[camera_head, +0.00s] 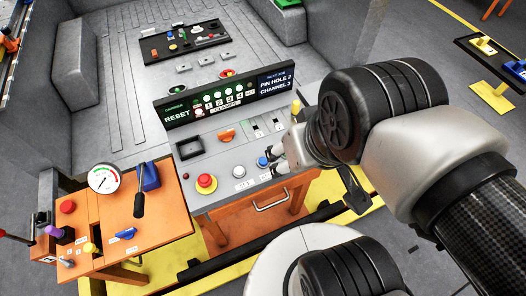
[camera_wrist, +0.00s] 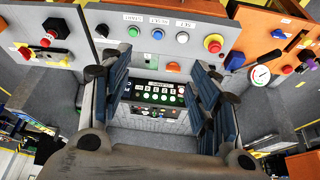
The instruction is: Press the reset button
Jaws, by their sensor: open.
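The blue reset button (camera_head: 262,162) sits on the sloped grey control panel (camera_head: 222,150), between a white button (camera_head: 239,171) and my gripper (camera_head: 275,161). It also shows in the wrist view (camera_wrist: 158,33), in line between a green button (camera_wrist: 133,31) and the white one, with a small label beside it. My gripper is open and empty. Its fingertips are close to the blue button, just right of it in the head view; I cannot tell the exact gap. The green button is hidden behind my gripper in the head view.
A red emergency stop (camera_head: 206,183) on a yellow ring is left of the white button. A black display (camera_head: 223,101) reading RESET stands behind the panel. An orange side panel (camera_head: 117,217) with a gauge (camera_head: 103,178) and levers is at the left.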

